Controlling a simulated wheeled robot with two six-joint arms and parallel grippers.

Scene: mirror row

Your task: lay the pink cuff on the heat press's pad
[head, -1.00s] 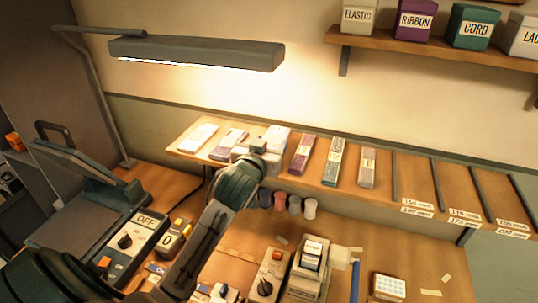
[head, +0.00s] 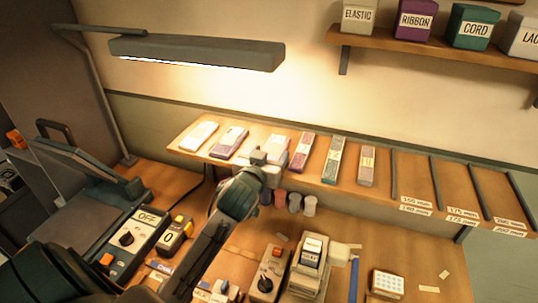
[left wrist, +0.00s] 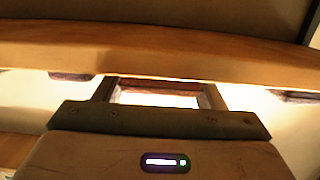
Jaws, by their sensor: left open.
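My left gripper (head: 268,168) is at the front edge of the sloping shelf, below the row of strips. In the left wrist view its two fingers (left wrist: 158,95) stand apart, with nothing clearly held between them. My right gripper is out of view.
The shelf (head: 385,190) has dividers and empty slots at the right. Below it stand small spools (head: 310,205) and a label device (head: 311,262). A control box marked OFF (head: 135,235) sits beside the press. A lamp (head: 195,53) hangs above.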

